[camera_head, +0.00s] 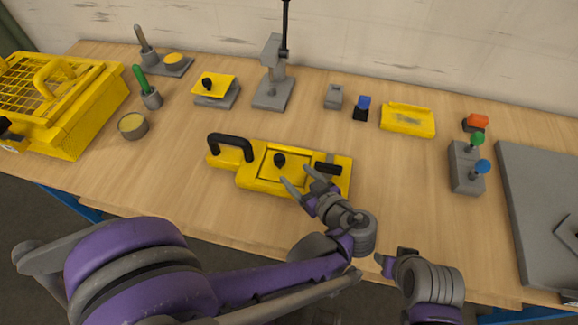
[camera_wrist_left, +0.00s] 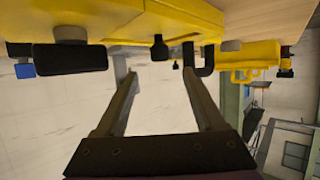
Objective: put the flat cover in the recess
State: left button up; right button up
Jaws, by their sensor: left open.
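A long yellow housing (camera_head: 223,160) lies near the table's front middle, with a black arched handle (camera_head: 231,146) at its left end. A flat yellow panel with a black knob (camera_head: 279,160) lies within a dark rectangular outline on it; I cannot tell whether this panel is seated. Another yellow plate with a black knob (camera_head: 214,85) lies tilted on a grey block further back. My left gripper (camera_head: 304,179) is open and empty at the housing's front right. In the left wrist view its fingers (camera_wrist_left: 162,82) spread below the knob (camera_wrist_left: 160,48). My right gripper (camera_head: 392,259) is near the table's front edge.
A black bar (camera_head: 328,169) sits on the housing's right part. A grey press (camera_head: 272,88) stands behind it. A yellow basket (camera_head: 85,105) is at left, a yellow tray (camera_head: 408,120) at back right, a lever box (camera_head: 466,168) and grey plate (camera_head: 535,220) at right.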

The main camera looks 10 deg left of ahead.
pick_arm(q)
jog(key=s+a+f+m+g+h, duration=0.1)
jog(key=s+a, duration=0.1)
jog(key=a, duration=0.1)
jog(key=s+a+f+m+g+h, duration=0.1)
jog(key=s+a+g, duration=0.1)
jog(key=a, duration=0.1)
jog(key=s+a+m+g+h, duration=0.1)
jog(key=s+a+m, duration=0.1)
jog(key=a, duration=0.1)
jog(key=shift+s+a+f+g, duration=0.1)
jog(key=shift+a+f+g, duration=0.2)
jog(key=shift+f, duration=0.1)
jog(key=s+h, duration=0.1)
jog(key=s+a+m+h, duration=0.1)
jog(key=s, duration=0.1)
jog(key=s+a+f+m+g+h, duration=0.1)
jog(key=s, duration=0.1)
jog(key=shift+a, duration=0.1)
pick_arm(e)
jog(key=shift+a, duration=0.1)
pick_arm(q)
jog(key=s+m+h, duration=0.1)
jog(key=s+h, duration=0.1)
jog(key=s, duration=0.1)
jog(key=shift+m, duration=0.4)
jog(key=shift+s+d+r+m+t+h, duration=0.2)
jog(key=shift+s+m+t+h, duration=0.15)
jog(key=shift+h, duration=0.25)
